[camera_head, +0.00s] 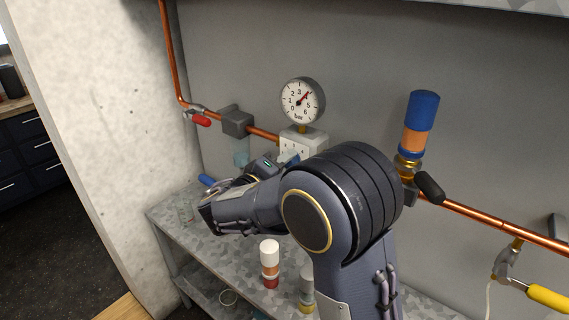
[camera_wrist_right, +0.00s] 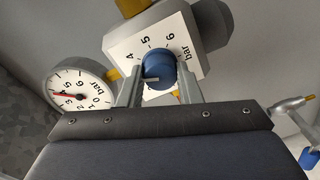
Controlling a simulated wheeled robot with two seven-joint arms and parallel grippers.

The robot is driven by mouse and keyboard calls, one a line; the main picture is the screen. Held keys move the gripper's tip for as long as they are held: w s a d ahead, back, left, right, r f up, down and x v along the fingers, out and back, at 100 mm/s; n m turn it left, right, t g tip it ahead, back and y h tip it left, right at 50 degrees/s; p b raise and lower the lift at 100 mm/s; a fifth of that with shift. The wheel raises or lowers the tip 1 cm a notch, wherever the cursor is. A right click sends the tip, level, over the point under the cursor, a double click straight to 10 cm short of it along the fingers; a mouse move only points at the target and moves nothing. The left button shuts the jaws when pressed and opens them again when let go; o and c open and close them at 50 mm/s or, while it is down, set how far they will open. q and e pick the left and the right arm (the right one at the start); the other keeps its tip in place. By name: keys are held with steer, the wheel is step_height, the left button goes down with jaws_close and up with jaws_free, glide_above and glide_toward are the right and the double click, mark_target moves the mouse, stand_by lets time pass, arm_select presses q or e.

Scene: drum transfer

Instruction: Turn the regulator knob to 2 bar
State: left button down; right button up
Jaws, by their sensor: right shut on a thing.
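The regulator knob (camera_wrist_right: 161,72) is blue and sits on a white scale plate (camera_wrist_right: 182,38) with numbers and "bar". Its pale pointer mark faces left in the right wrist view, below the 4. My right gripper (camera_wrist_right: 158,88) is shut on the knob, one finger on each side. In the head view my right arm hides the knob; only the top of the white regulator body (camera_head: 301,138) shows. The round pressure gauge (camera_head: 302,101) stands above the regulator; its red needle points near 4. It also shows in the right wrist view (camera_wrist_right: 80,90). My left gripper is not in view.
A copper pipe (camera_head: 470,212) runs along the grey wall, with a red-handled valve (camera_head: 200,120) left and a yellow handle (camera_head: 548,296) right. A blue-and-orange cylinder (camera_head: 419,122) stands right of the arm. A white-capped bottle (camera_head: 269,252) stands on the bench (camera_head: 240,262).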

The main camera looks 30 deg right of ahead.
steer(key=shift+n+g+p, duration=0.4)
steer(key=shift+n+p, duration=2.85)
steer(key=shift+n, duration=2.95)
steer(key=shift+f, duration=0.1)
steer(key=o, duration=1)
steer(key=shift+c, duration=0.2)
